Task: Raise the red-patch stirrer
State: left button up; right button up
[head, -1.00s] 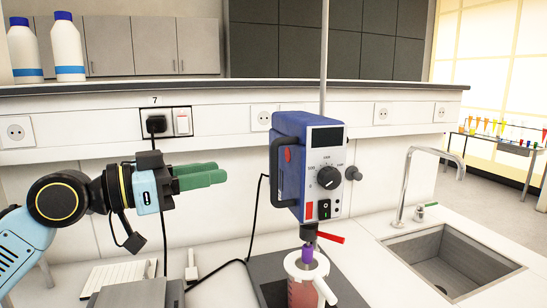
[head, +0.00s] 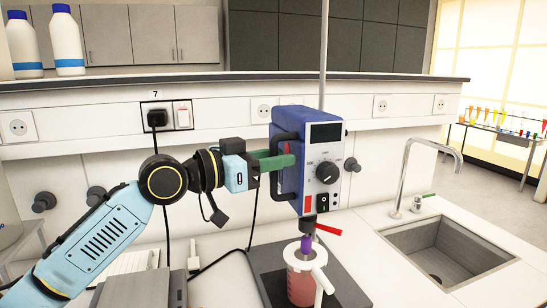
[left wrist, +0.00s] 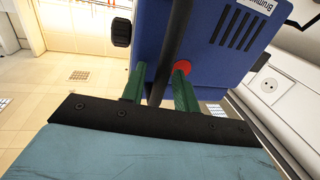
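The red-patch stirrer (head: 325,155) is a blue motor box with a grey front panel, dial and dark display, upright on a vertical rod (head: 324,60). Its dark handle (head: 279,185) stands on its left side. The red patch (left wrist: 182,66) shows behind the handle in the left wrist view. My left gripper (head: 290,161) is at the handle. In the left wrist view its green fingers (left wrist: 160,82) lie on either side of the handle, with a gap visible at the left finger, so it looks open around it. My right gripper is out of view.
A vessel with reddish liquid (head: 302,285) stands under the stirrer on a dark base (head: 345,285), with a purple piece and red lever above. A sink (head: 440,250) and tap (head: 405,180) are at right. A cable (head: 167,195) hangs from the wall socket behind my arm.

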pick_arm(q)
jog(key=shift+c, duration=0.2)
grip_shut()
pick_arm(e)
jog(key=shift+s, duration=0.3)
pick_arm(q)
jog(key=shift+r, duration=0.1)
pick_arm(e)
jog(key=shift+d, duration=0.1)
pick_arm(q)
notch_tip(320, 180, up, 18)
jog(key=p, duration=1.2)
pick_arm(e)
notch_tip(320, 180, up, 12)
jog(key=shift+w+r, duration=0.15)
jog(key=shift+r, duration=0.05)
pick_arm(q)
jog(key=shift+a, duration=0.15)
jog(key=shift+c, duration=0.2)
grip_release()
jog(key=shift+o, duration=0.4)
jog(key=shift+f, duration=0.3)
